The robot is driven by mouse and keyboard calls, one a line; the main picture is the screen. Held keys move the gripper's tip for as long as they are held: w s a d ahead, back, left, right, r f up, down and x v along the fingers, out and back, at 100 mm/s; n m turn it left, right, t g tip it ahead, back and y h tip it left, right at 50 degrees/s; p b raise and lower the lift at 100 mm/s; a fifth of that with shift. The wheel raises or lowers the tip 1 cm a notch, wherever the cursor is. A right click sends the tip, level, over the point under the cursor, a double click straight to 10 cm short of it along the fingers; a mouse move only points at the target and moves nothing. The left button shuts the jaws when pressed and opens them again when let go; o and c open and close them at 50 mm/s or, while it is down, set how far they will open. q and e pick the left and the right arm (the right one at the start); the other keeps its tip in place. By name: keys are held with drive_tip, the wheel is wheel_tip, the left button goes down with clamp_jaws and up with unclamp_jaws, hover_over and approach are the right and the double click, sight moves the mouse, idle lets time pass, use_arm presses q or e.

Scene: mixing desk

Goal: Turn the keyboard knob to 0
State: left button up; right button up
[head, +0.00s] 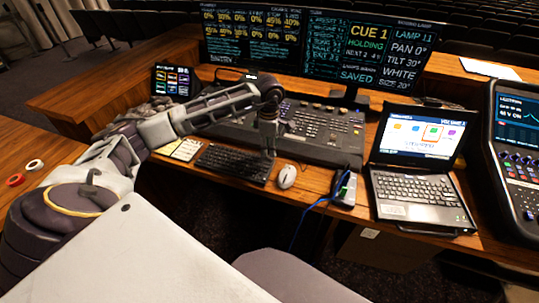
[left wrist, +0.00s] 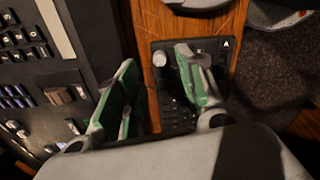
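The black keyboard (head: 225,163) lies on the wooden desk in the head view. Its right end also shows in the left wrist view (left wrist: 211,45), with a small silver knob (left wrist: 158,58) near its corner. My left gripper (head: 268,152) points down over this end of the keyboard. In the left wrist view my left gripper (left wrist: 156,60) is open, with its green-padded fingers apart and the knob between their tips in the picture. I cannot tell whether a finger touches it. In the head view the gripper hides the knob. The knob's setting is not readable. My right gripper is not in view.
A white mouse (head: 286,176) lies right of the keyboard. The mixing console (head: 318,130) stands close behind it. A laptop (head: 415,190) and a small grey box (head: 344,190) with a blue cable are farther right. Monitors (head: 320,50) stand at the back.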

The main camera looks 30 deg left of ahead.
use_arm(q)
wheel_tip(320, 180, down, 3)
drive_tip(key=shift+f, duration=0.2)
drive_tip(key=shift+w+f, duration=0.1)
drive_tip(key=shift+f, duration=0.7)
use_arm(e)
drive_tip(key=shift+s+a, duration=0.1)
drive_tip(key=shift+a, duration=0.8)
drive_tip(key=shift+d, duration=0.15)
use_arm(q)
clamp_jaws()
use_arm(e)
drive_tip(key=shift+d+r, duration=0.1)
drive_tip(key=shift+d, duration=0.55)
